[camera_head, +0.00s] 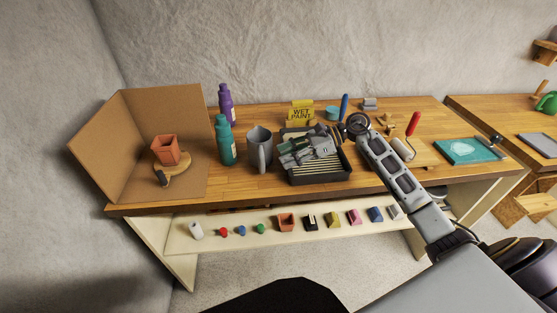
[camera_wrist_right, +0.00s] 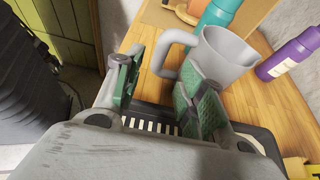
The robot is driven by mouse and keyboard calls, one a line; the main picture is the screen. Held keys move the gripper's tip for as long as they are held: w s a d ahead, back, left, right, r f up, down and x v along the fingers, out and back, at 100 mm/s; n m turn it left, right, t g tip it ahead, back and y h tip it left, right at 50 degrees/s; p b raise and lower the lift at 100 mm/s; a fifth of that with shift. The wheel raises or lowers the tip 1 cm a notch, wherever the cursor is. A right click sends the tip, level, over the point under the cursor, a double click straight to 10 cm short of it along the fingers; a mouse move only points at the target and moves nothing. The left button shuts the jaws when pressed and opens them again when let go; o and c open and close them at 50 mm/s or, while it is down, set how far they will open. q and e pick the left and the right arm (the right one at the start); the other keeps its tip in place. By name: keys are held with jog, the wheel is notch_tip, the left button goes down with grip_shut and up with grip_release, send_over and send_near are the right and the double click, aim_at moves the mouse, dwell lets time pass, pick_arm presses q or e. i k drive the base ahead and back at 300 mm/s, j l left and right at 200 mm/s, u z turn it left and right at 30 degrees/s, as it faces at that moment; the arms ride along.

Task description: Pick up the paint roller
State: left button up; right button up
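What looks like the paint roller (camera_head: 413,124), with a red handle and a pale roller end, is on the wooden workbench (camera_head: 240,180), right of my right arm. The arm partly crosses in front of that area. My right gripper (camera_head: 288,150) is over the black ridged tray (camera_head: 322,177), left of the roller. In the right wrist view its two green-padded fingers (camera_wrist_right: 160,92) are apart, with nothing visible between them but the tray's striped grid (camera_wrist_right: 150,124) below. The roller does not show in the wrist view. My left gripper is not in view.
A grey mug (camera_head: 258,150) stands close left of the right gripper, beside a teal bottle (camera_head: 225,143) and a purple bottle (camera_head: 226,103). A yellow wet-paint sign (camera_head: 300,111) and a blue-handled tool (camera_head: 344,103) are behind.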

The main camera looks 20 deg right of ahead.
aim_at(396, 144)
jog(key=z, duration=1.8)
